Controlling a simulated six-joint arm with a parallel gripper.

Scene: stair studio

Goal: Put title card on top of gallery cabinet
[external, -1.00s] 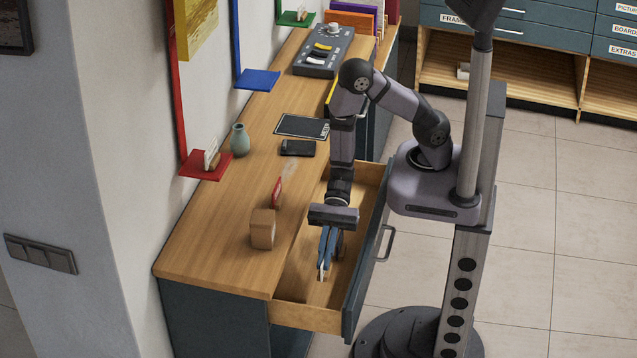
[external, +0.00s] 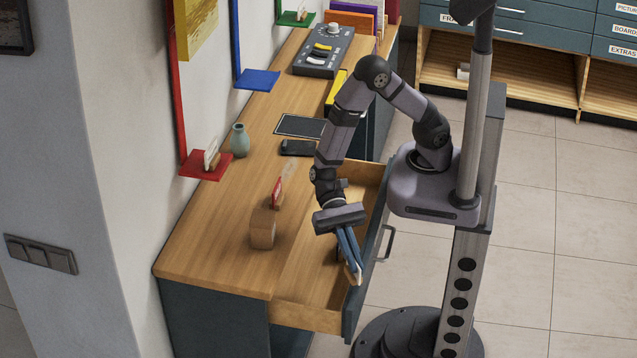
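The gallery cabinet (external: 222,235) has a wooden top and a dark blue-green body. Its drawer (external: 305,314) is pulled open toward my base. My gripper (external: 352,272) points down and slants right, over the open drawer beside its front panel. Its blue fingers are close together with a pale tip at the lower end; I cannot tell whether they hold anything. A white card (external: 211,153) stands on the red wall shelf. I cannot tell which one is the title card.
A wooden block (external: 262,229) stands on the top near the drawer. A black phone-like object (external: 298,148), a dark framed panel (external: 300,126), a teal vase (external: 239,140) and a control console (external: 323,50) are farther back. The near left part of the top is clear.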

